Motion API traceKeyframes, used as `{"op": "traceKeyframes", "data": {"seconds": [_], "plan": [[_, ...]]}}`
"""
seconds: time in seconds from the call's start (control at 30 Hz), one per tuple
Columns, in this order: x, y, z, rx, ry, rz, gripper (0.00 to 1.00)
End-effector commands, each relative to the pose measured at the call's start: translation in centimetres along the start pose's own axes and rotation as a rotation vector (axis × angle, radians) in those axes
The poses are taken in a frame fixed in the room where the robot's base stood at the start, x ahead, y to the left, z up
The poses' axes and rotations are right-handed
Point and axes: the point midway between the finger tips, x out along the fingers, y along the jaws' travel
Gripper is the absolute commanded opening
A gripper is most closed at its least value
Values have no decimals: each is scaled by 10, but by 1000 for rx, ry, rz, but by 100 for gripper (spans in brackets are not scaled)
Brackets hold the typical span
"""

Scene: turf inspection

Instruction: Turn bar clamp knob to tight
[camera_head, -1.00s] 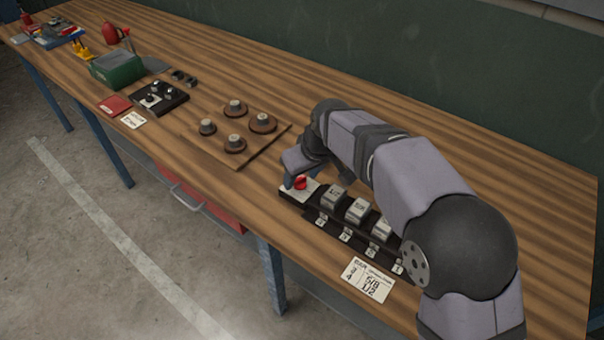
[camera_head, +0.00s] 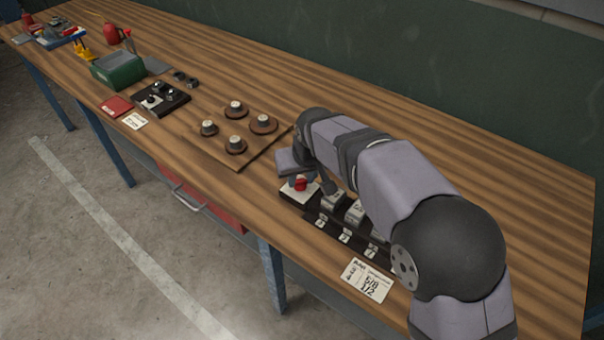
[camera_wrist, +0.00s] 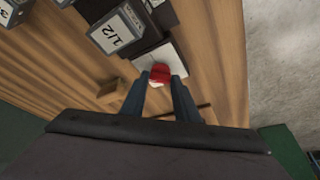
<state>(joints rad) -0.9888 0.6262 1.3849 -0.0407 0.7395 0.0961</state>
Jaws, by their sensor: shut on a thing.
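The red knob (camera_head: 300,184) stands on a white plate (camera_head: 298,196) at the left end of a dark rack on the bench. In the wrist view the red knob (camera_wrist: 160,73) sits between the tips of my two dark fingers. My gripper (camera_wrist: 163,80) is shut on the knob from above. The white plate (camera_wrist: 172,58) shows beyond the fingertips in the wrist view. I cannot make out the knob's marking.
The dark rack holds several grey blocks (camera_head: 333,200), one marked 1/2 (camera_wrist: 114,33), close beside my gripper. A card (camera_head: 367,280) lies at the bench's front edge. A wooden board with round knobs (camera_head: 240,160) is to the left. The bench behind my arm is clear.

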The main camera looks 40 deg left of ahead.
Motion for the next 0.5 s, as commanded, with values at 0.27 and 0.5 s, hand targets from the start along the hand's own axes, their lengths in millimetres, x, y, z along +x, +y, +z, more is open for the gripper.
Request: {"op": "traceKeyframes", "data": {"seconds": [0.27, 0.5], "plan": [[-1, -4, -1, 233, 2, 99, 6], [0, -6, -2, 444, 2, 186, 6]]}}
